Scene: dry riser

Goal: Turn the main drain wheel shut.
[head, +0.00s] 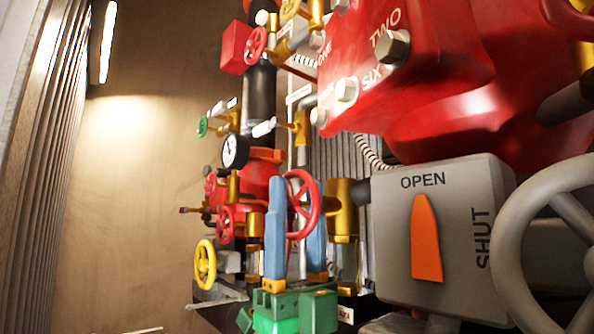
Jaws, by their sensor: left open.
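A red handwheel (318,205) stands near the middle of the view, seen at a slant, beside a brass valve body (343,205). No label naming it as the main drain is readable. My left gripper (296,195), with blue fingers on a green body, comes up from below at this wheel. It is open, one finger in front of the wheel's left part and the other overlapping its lower right in the picture. I cannot tell whether either finger touches the rim. My right gripper is not in view.
A large grey handwheel (507,262) and a grey box (385,250) with an orange pointer (426,240), marked OPEN and SHUT, stand at right. A big red casting (450,110) is above. A yellow wheel (205,263) and a gauge (235,151) are left. Space further left is clear.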

